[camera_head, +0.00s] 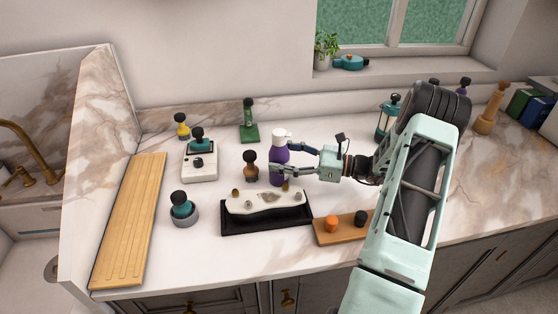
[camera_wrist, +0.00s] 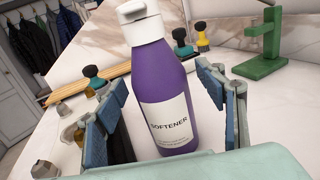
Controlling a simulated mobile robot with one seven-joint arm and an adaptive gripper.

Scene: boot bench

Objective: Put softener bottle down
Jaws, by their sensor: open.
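The softener bottle (camera_head: 279,160) is purple with a white cap and stands upright on the white marble counter, behind the black tray. In the wrist view the bottle (camera_wrist: 163,95) shows its white label reading SOFTENER. My gripper (camera_head: 282,160) is open, with its fingers reaching in from the right around the bottle. In the wrist view the bottle stands between the two blue-padded fingers, with a visible gap at least on the right side.
A black tray (camera_head: 240,228) with a pale piece on it lies in front. A small brown-and-black item (camera_head: 250,166) stands close left of the bottle. A wooden board (camera_head: 130,220) lies far left, a green stand (camera_head: 249,125) behind. A wooden strip (camera_head: 328,235) lies front right.

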